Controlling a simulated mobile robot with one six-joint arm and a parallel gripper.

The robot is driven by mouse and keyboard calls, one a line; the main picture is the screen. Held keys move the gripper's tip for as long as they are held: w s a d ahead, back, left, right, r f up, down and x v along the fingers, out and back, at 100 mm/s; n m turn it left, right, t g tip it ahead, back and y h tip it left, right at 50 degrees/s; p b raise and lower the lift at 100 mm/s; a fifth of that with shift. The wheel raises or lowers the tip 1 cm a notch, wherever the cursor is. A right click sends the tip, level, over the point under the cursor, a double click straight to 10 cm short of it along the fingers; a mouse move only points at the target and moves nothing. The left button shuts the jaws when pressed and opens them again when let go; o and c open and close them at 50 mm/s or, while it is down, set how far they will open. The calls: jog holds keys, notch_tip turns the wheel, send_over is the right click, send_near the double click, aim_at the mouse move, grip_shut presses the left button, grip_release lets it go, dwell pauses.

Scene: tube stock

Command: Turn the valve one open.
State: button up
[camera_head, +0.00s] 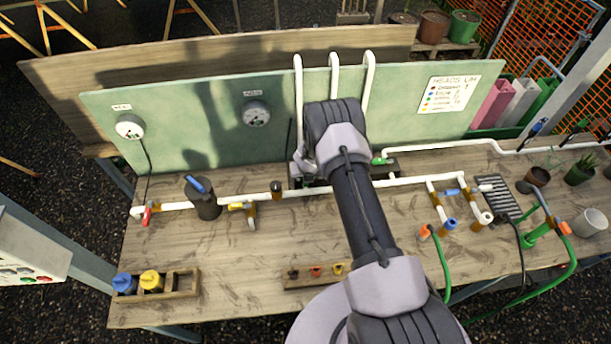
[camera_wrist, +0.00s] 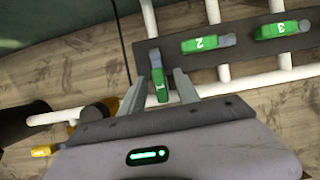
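Valve one's green handle (camera_wrist: 158,78), marked 1, sits at the left end of a dark manifold plate (camera_wrist: 243,43). It points roughly in line with the white pipe (camera_wrist: 150,20) behind it. The green handles marked 2 (camera_wrist: 200,44) and 3 (camera_wrist: 277,31) lie across their pipes. My gripper (camera_wrist: 161,76) is open, with one finger on each side of handle one. A gap shows between the handle and each finger. In the head view my arm hides most of the manifold and handle one.
A long white pipe (camera_head: 240,199) crosses the wooden bench (camera_head: 230,260), with a black cylinder (camera_head: 206,205) and a yellow-handled valve (camera_head: 240,206) left of my arm. A green panel (camera_head: 200,150) stands behind. More pipes and green hoses (camera_head: 445,265) are at right.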

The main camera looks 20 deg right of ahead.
jog(key=shift+s+a+r+b, duration=0.1)
jog(key=shift+s+r+b, duration=0.1)
jog(key=shift+r+b, duration=0.5)
jog(key=v, duration=1.6)
jog(key=shift+p, duration=0.3)
